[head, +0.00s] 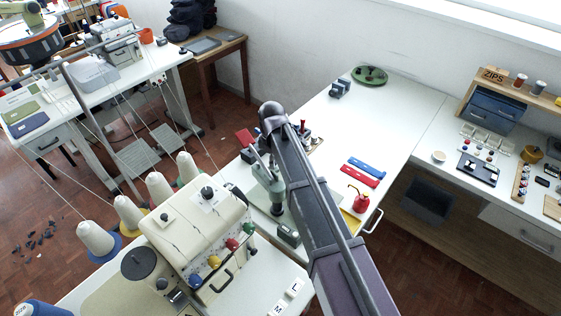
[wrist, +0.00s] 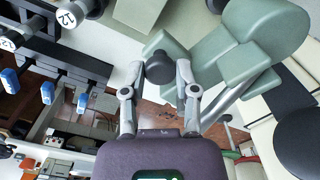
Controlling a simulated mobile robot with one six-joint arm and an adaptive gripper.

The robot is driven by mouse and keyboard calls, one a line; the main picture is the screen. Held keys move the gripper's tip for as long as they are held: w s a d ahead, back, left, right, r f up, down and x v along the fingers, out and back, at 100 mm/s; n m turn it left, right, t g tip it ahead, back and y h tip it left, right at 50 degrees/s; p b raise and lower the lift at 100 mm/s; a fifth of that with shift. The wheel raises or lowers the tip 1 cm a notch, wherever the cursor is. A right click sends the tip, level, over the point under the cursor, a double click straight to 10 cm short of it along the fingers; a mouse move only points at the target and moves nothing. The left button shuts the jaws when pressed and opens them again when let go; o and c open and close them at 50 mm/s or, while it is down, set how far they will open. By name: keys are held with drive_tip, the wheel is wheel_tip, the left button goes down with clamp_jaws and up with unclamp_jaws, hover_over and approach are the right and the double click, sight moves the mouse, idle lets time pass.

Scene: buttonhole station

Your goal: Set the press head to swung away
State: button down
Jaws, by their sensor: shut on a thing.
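The press is a grey-green machine (head: 268,188) on the white table, partly covered by my arm in the head view. In the wrist view its grey-green head (wrist: 240,48) fills the upper right. A black round knob (wrist: 160,67) sticks out at the left side of this green body. My gripper (wrist: 161,77) has its two grey fingers on either side of the knob and is shut on it. In the head view my gripper is hidden behind my arm. I cannot tell from these views how far the head is swung.
A cream overlocker (head: 200,230) with thread cones stands just left of the press. A red oil can (head: 360,200), a red strip (head: 360,176) and a blue strip (head: 366,166) lie to the right. The table's far part, near the green round dish (head: 370,75), is mostly clear.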

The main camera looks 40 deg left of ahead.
drive_tip(key=shift+s, duration=0.15)
drive_tip(key=shift+c, duration=1.9)
unclamp_jaws()
